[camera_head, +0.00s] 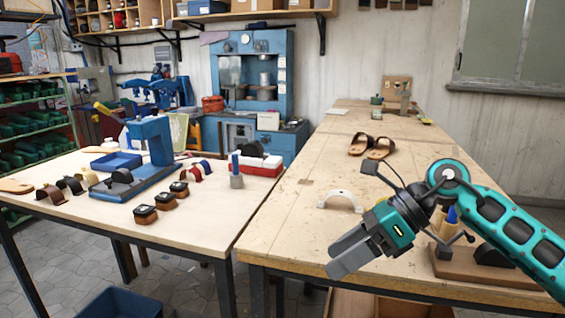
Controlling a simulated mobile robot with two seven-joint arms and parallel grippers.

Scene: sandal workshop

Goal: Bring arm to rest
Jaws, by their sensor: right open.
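My right arm comes in from the right edge in teal and black. Its gripper (350,254) hangs over the front edge of the right-hand wooden workbench (290,215), pointing down and left. The jaws are open, with nothing seen between them. My left gripper and arm do not show. A white curved piece (340,200) lies on the bench just behind my right gripper. My forearm partly hides a wooden stand (480,268) at the bench's right side.
A second table (60,222) on the left holds a blue press (150,150), a blue tray (117,161), straps and several small dark-topped blocks (145,214). A blue bin (122,303) stands on the floor. The bench's middle is mostly clear. A large blue machine (252,85) stands behind.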

